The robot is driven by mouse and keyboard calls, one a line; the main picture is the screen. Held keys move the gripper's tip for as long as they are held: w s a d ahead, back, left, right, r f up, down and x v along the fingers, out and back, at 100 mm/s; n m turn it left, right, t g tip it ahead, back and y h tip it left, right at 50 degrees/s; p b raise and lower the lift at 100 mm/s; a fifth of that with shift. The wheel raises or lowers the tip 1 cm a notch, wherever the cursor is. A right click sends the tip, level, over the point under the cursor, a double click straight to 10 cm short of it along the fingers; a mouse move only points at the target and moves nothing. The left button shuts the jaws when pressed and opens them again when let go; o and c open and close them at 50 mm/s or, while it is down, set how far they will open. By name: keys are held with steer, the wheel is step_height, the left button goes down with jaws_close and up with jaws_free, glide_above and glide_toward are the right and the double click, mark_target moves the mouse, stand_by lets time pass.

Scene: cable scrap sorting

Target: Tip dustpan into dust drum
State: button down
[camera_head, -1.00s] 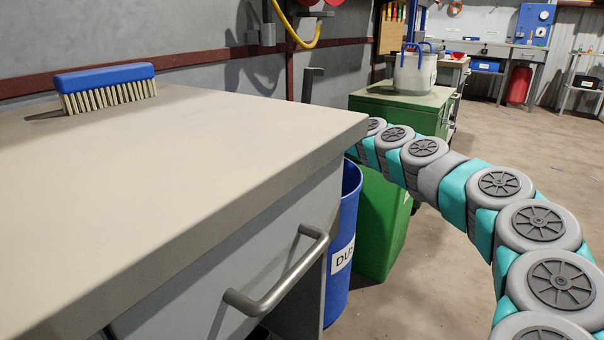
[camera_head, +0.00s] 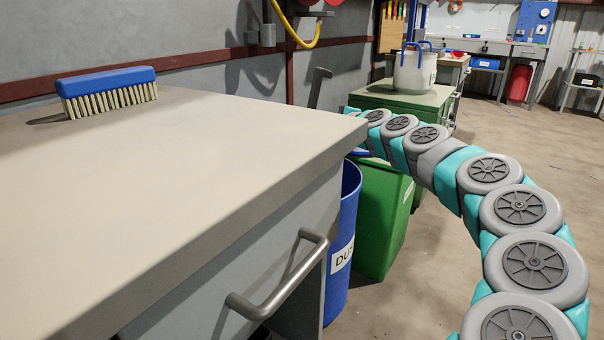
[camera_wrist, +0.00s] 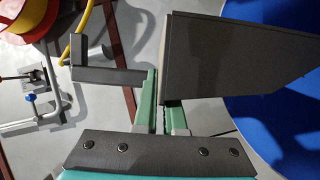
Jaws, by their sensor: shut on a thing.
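The dark grey dustpan shows in the wrist view, its flat pan (camera_wrist: 225,55) at the upper right and its angled handle at the left. My gripper (camera_wrist: 160,85), with green fingers, is shut on the dustpan between these parts. The blue drum (camera_wrist: 300,120) fills the right side behind the pan, which overlaps its rim in the picture. In the head view the dust drum (camera_head: 341,245) stands beyond the bench corner, its label partly cut off. A tilted dark bar (camera_head: 318,88), apparently the dustpan handle, rises behind the bench. My gripper and the pan are hidden there.
A grey bench (camera_head: 190,170) with a drawer handle fills the left front. A blue brush (camera_head: 106,90) lies on it. A green bin (camera_head: 385,215) stands right of the drum, and a bucket (camera_head: 415,70) sits on a green cabinet.

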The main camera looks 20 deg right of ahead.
steer(key=shift+w+d+r+m+p, duration=0.35)
steer(key=shift+r+p, duration=0.15)
steer(key=shift+p, duration=0.2)
steer(key=shift+w+d+r+m+g+p, duration=0.25)
steer(key=shift+d+r+m+p, duration=0.1)
steer(key=shift+d+p, duration=0.15)
steer(key=shift+w+d+r+m+g+p, duration=0.2)
steer(key=shift+d+r+m+p, duration=0.1)
steer(key=shift+d+p, duration=0.15)
steer(key=shift+w+d+r+m+y+p, duration=0.2)
steer(key=shift+w+d+m+y+p, duration=0.15)
steer(key=shift+d+p, duration=0.2)
steer(key=shift+w+d+f+m+g+y+p, duration=0.25)
steer(key=shift+w+d+m+g+p, duration=0.25)
steer(key=shift+d+m+p, duration=0.4)
steer(key=shift+w+d+f+m+g+y+p, duration=0.15)
steer(key=shift+w+d+m+g+p, duration=0.35)
steer(key=shift+p, duration=0.6)
steer(key=shift+d, duration=0.25)
